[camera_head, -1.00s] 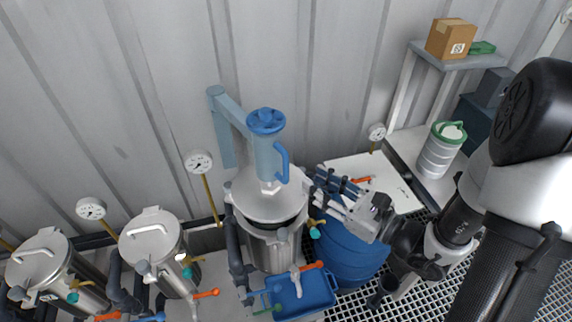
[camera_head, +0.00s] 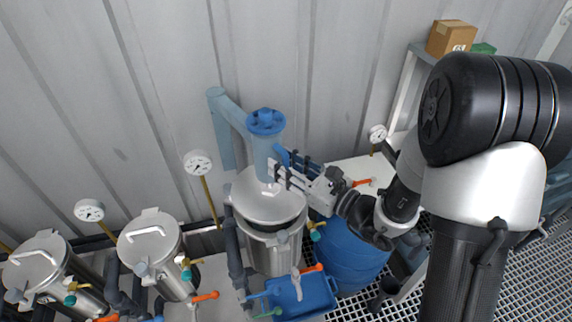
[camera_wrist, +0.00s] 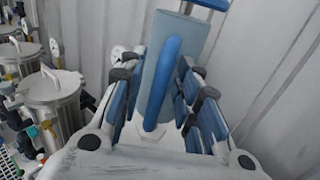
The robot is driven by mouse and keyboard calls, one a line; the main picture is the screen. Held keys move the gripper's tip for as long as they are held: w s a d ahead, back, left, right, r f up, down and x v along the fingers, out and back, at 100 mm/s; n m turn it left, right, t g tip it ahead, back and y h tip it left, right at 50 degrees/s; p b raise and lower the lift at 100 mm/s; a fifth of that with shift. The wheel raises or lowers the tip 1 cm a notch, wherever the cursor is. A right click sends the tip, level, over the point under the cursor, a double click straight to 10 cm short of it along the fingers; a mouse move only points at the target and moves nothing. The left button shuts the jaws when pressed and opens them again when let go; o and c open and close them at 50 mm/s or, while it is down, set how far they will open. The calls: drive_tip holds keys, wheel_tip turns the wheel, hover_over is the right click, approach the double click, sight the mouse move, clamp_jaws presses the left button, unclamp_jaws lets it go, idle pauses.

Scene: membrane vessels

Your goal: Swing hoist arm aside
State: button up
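The hoist arm (camera_head: 233,110) is a light blue-grey bracket on the wall. It carries an upright hoist cylinder (camera_head: 264,150) with a blue knob on top and a blue side handle. The cylinder hangs over a steel vessel (camera_head: 277,247) whose lid (camera_head: 262,204) is raised a little above the rim. My gripper (camera_head: 276,166) is at the right side of the cylinder, at the handle. In the wrist view the blue handle (camera_wrist: 163,75) stands between the two open fingers of my gripper (camera_wrist: 160,95), with gaps on both sides.
Two closed steel vessels (camera_head: 155,250) stand at the left with gauges, valves and pipes. A blue drum (camera_head: 345,255) and a blue tray (camera_head: 303,296) are close to the open vessel. A cardboard box (camera_head: 451,37) sits on a shelf at the back right. The corrugated wall is behind.

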clamp_jaws()
idle(0.4)
